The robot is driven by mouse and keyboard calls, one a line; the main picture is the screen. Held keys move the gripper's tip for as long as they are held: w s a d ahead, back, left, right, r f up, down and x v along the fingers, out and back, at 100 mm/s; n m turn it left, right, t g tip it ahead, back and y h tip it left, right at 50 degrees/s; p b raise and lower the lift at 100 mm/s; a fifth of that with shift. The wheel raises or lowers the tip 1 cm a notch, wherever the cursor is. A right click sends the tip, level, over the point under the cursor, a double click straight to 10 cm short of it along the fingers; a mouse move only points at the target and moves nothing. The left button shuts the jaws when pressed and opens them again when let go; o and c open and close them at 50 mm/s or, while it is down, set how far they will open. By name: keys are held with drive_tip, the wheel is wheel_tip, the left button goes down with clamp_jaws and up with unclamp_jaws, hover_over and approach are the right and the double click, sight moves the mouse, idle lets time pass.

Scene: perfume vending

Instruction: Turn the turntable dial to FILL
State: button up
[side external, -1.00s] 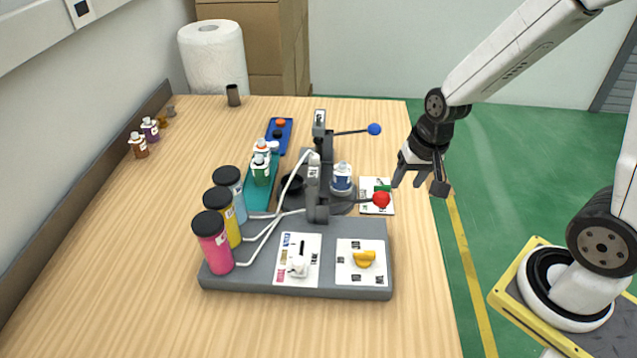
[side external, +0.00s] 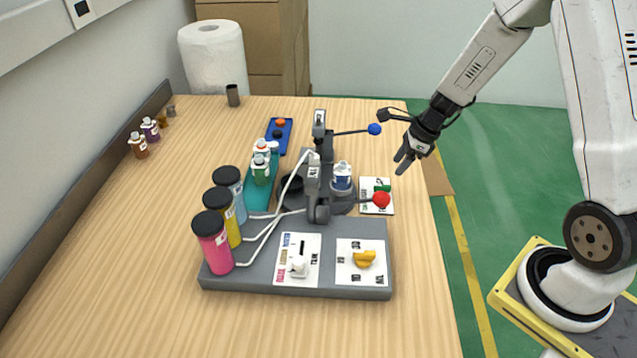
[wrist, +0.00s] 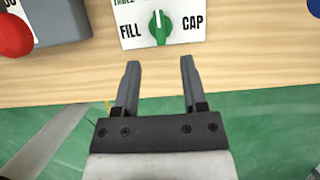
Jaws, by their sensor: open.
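The turntable dial is a green knob (wrist: 160,28) on a white card (wrist: 190,10). In the wrist view FILL is printed to its left and CAP to its right; the knob's handle stands roughly vertical between the two words. In the side view the green dial (side external: 382,187) sits near the right edge of the table, behind the red lever ball. My gripper (wrist: 160,63) is open and empty, its two fingers pointing toward the dial and apart from it. In the side view my gripper (side external: 401,163) hangs above the table's right edge, beyond the dial card.
A red-balled lever (side external: 381,199) and a blue-balled lever (side external: 374,129) reach out close to the dial. A white and blue bottle (side external: 341,177) stands on the turntable (side external: 340,207). The grey base (side external: 217,277) carries a yellow dial (side external: 364,258) and a white one (side external: 298,266).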

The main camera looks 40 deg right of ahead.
sight(383, 185)
drive_tip(key=shift+f, duration=0.1)
drive_tip(key=shift+x, duration=3.8)
clamp_jaws()
